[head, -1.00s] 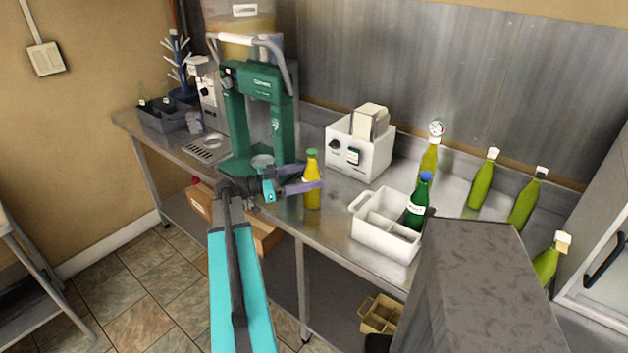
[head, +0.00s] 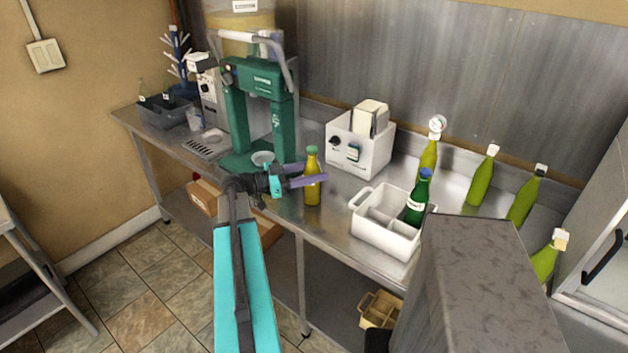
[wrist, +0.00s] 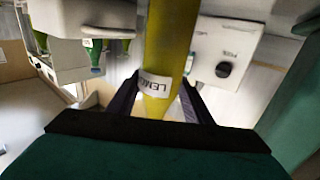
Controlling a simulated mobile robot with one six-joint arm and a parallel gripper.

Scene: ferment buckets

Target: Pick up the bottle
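A yellow bottle (head: 313,190) with a greenish cap stands upright on the steel counter, near its front edge. In the wrist view the bottle (wrist: 172,45) with a white label runs down between the two dark fingers of my gripper (wrist: 162,95). In the head view my gripper (head: 308,174) reaches in from the left, one finger crossing in front of the bottle and the other going behind it. The fingers look open, with slight gaps beside the glass. The bottle's base is hidden in the wrist view.
A white caddy (head: 376,243) holding a dark green bottle (head: 417,198) stands to the right. A white box device (head: 360,148) stands behind, and a green press (head: 258,110) is at the left. Several green bottles (head: 482,180) stand at the right. The counter's front edge is close.

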